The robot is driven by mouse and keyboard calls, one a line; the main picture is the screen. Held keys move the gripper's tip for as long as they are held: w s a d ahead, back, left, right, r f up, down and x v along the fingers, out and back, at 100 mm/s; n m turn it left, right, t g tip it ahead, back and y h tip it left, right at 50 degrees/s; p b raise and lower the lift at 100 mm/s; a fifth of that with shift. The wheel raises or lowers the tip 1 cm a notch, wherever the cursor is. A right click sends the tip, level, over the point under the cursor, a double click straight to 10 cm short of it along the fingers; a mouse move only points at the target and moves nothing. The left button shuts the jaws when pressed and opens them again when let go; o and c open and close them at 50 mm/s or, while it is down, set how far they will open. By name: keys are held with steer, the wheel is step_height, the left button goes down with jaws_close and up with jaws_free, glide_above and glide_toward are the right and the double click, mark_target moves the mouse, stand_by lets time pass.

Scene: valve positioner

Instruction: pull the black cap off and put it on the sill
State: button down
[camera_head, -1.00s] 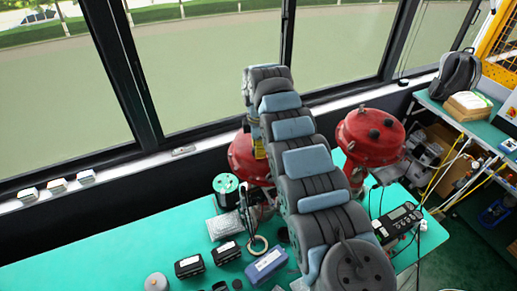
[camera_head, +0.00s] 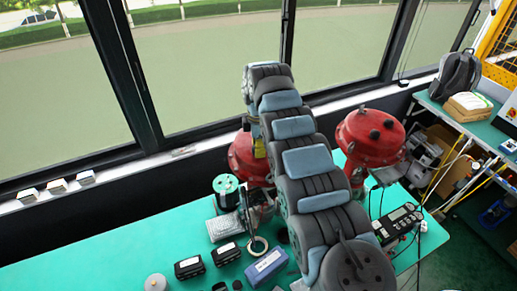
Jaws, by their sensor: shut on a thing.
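My arm reaches away over the bench toward the window. My gripper (camera_head: 258,142) shows only in part, beside my last arm links and over the left red valve housing (camera_head: 243,158). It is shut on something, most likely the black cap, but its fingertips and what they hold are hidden. I cannot tell whether the cap is still seated. The pale sill (camera_head: 140,166) runs under the windows, behind the valves.
The right red valve housing (camera_head: 370,138) has dark knobs on top. Small boxes (camera_head: 57,186) sit on the sill at left; its stretch beyond them is mostly clear. A green-topped can (camera_head: 226,184), black boxes (camera_head: 188,268), a blue box (camera_head: 267,266) and a handheld meter (camera_head: 398,222) crowd the bench.

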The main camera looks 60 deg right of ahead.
steer(key=shift+r, duration=0.7)
stand_by(0.7)
steer(key=shift+r+b, duration=0.35)
steer(key=shift+r, duration=1.5)
